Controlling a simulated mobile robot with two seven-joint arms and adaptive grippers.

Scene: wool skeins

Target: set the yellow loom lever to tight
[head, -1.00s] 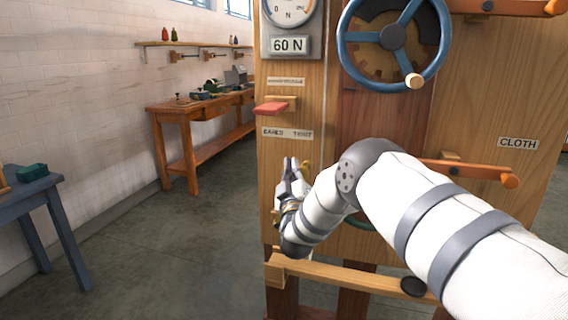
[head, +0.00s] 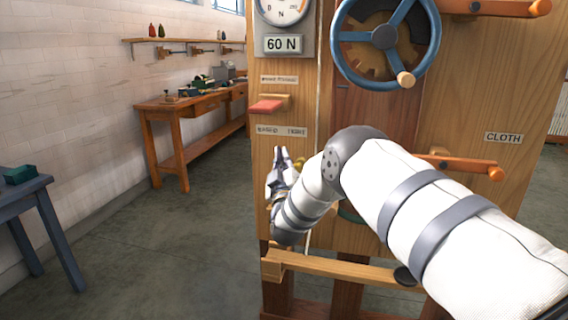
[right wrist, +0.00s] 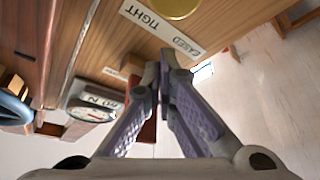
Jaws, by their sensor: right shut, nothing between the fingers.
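The yellow lever shows only as a round yellow knob (right wrist: 180,7) at the top edge of the right wrist view, beside the EASED/TIGHT plate (right wrist: 162,27). In the head view my gripper and arm mostly cover it, and I cannot tell which setting it is at. The same plate (head: 281,130) is on the wooden loom post in the head view. My right gripper (head: 282,153) is shut and empty, just below that plate, with its fingers pointing up. In the right wrist view its fingertips (right wrist: 165,62) are together, apart from the knob. My left gripper is out of view.
A red lever (head: 266,106) sticks out above the plate. A blue handwheel (head: 385,37) and a 60 N gauge (head: 283,44) are higher up. An orange lever (head: 465,167) is at the right. Left of the loom is open floor, with a blue table (head: 22,192).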

